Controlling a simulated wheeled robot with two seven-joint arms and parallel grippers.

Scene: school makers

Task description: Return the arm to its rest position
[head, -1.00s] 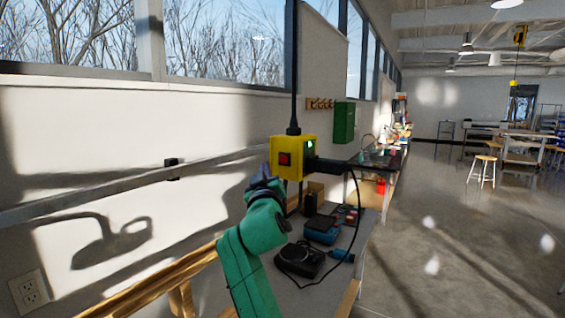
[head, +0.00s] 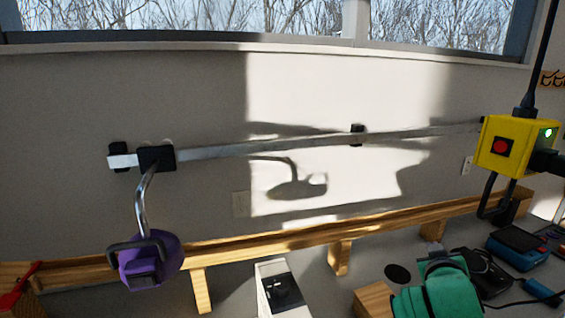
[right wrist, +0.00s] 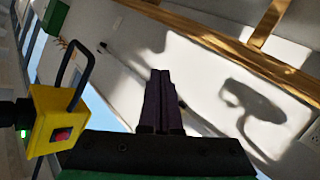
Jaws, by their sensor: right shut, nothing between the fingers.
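My right arm (head: 440,292) is a green link at the bottom right of the head view, low over the bench; its fingers cannot be made out there. In the right wrist view my right gripper (right wrist: 160,75) has its dark fingers together, with nothing between them. A yellow box (head: 505,143) with a red button and a lit green spot hangs from a black cord at the right of the head view. The yellow box also shows at the left of the right wrist view (right wrist: 50,115), beside the gripper and apart from its fingers. My left gripper is not in view.
A metal rail (head: 300,146) crosses the wall. Below runs a wooden ledge (head: 300,238). A white-sided box (head: 280,290) and a blue device (head: 517,245) stand on the bench.

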